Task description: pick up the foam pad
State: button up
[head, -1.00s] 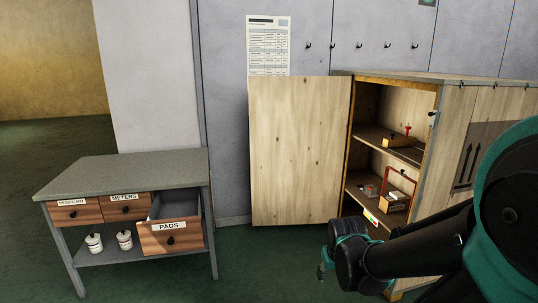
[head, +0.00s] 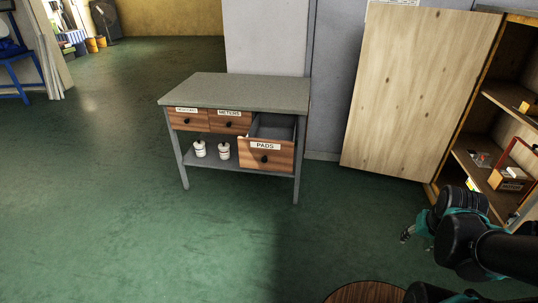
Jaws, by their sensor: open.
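The drawer labelled PADS (head: 265,154) is pulled open in the grey bench (head: 247,91). Its inside (head: 271,127) shows only in part, and I cannot make out a foam pad there or elsewhere. My gripper (head: 406,236) is at the lower right, pointing left and down, small in view. It is well to the right of the drawer and apart from it, and I see nothing held in it.
Closed drawers marked METERS (head: 229,123) and another label sit left of the open one. Two white jars (head: 199,149) stand on the lower shelf. A wooden cabinet (head: 436,188) with its door (head: 420,90) open stands right. The green floor (head: 120,220) at left is clear.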

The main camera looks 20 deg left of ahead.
aim_at(516, 173)
jog(key=i+z, duration=0.2)
jog(key=i, duration=0.35)
jog(key=i+j+z, duration=0.2)
jog(key=i, duration=0.3)
jog(key=i+z, duration=0.2)
jog(key=i, duration=0.35)
jog(key=i+j+z, duration=0.2)
jog(key=i, duration=0.3)
jog(key=j, duration=0.1)
